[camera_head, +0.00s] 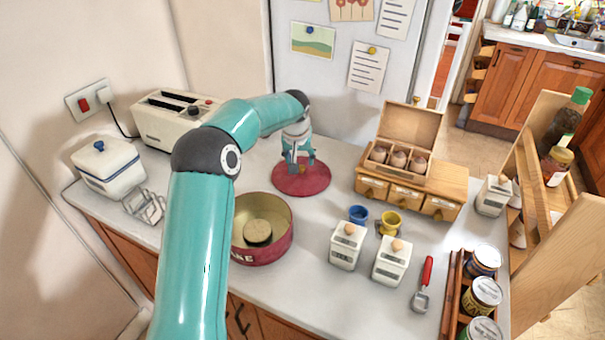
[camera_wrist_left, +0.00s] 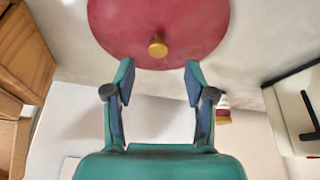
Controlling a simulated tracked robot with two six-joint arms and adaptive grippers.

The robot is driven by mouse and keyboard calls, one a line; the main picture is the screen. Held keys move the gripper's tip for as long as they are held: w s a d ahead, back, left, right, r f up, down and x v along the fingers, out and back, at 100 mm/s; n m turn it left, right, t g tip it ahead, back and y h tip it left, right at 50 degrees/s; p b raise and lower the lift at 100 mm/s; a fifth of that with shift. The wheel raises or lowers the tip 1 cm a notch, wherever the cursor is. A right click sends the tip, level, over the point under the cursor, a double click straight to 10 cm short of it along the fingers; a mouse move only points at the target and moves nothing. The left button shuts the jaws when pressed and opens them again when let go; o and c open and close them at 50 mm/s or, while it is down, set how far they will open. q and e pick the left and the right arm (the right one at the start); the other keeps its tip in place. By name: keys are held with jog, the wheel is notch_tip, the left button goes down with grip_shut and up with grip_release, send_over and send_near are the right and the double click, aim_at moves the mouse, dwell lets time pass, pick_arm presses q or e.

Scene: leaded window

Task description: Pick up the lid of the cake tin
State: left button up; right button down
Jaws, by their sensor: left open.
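The cake tin's lid is a flat dark red disc (camera_head: 302,188) lying on the worktop behind the tin. It also fills the top middle of the left wrist view (camera_wrist_left: 160,18), with a small gold knob (camera_wrist_left: 157,46) on it. My left gripper (camera_head: 301,165) is open and empty, over the lid around its knob's position. In the left wrist view its fingertips (camera_wrist_left: 159,78) are spread wide to either side, just short of the knob. The open red tin (camera_head: 272,252) stands in front of the lid, partly behind my left arm, with a round pale-topped thing inside. My right gripper is out of view.
A cream toaster (camera_head: 168,117), a white lidded box (camera_head: 108,165) and a metal rack (camera_head: 146,206) stand left. A wooden drawer unit (camera_head: 440,190) with an egg box stands right of the lid.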

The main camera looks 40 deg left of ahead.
aim_at(302, 167)
pick_arm(q)
jog(key=shift+w+a+f, duration=0.1)
jog(key=shift+f, duration=0.3)
jog(key=p+x, duration=0.2)
jog(key=x, duration=0.2)
jog(key=shift+w+f, duration=0.2)
jog(key=shift+f, duration=0.1)
grip_shut()
